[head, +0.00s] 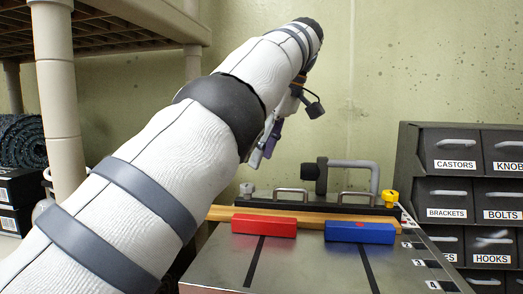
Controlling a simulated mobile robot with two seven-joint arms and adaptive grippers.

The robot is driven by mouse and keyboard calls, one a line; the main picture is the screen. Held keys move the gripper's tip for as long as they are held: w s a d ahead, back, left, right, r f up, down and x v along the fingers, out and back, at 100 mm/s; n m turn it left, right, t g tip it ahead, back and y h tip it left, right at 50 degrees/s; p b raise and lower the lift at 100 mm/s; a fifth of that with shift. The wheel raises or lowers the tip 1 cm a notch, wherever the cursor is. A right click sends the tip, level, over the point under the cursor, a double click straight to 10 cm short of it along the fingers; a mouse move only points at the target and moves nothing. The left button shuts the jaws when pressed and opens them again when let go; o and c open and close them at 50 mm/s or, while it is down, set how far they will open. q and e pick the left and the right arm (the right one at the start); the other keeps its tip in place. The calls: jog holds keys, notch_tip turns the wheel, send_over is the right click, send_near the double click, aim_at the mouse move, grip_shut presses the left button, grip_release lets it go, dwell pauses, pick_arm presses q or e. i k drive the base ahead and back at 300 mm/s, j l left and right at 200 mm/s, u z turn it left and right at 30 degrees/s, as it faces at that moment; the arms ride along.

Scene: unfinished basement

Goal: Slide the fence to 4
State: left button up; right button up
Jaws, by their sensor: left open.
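The fence (222,213), a wooden bar with a black rail and metal handles behind it, lies across the far end of a grey metal table (308,267). A yellow knob (390,197) sits at its right end. Number labels run down the table's right edge; the label 4 (433,285) is nearest me, and the fence is beyond the label 2 (407,245). A red block (264,225) and a blue block (360,233) are at the fence's near side. My left gripper (288,122) is open, raised above and behind the fence's left part, partly hidden by my arm. My right gripper is out of view.
A grey clamp-like bar with a black knob (312,171) stands behind the fence. Two dark grooves run along the table, which is bare in front of the blocks. Labelled drawers (454,184) stand at right, a shelf post (58,100) at left.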

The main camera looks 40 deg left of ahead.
aim_at(371, 209)
jog(key=k, duration=1.5)
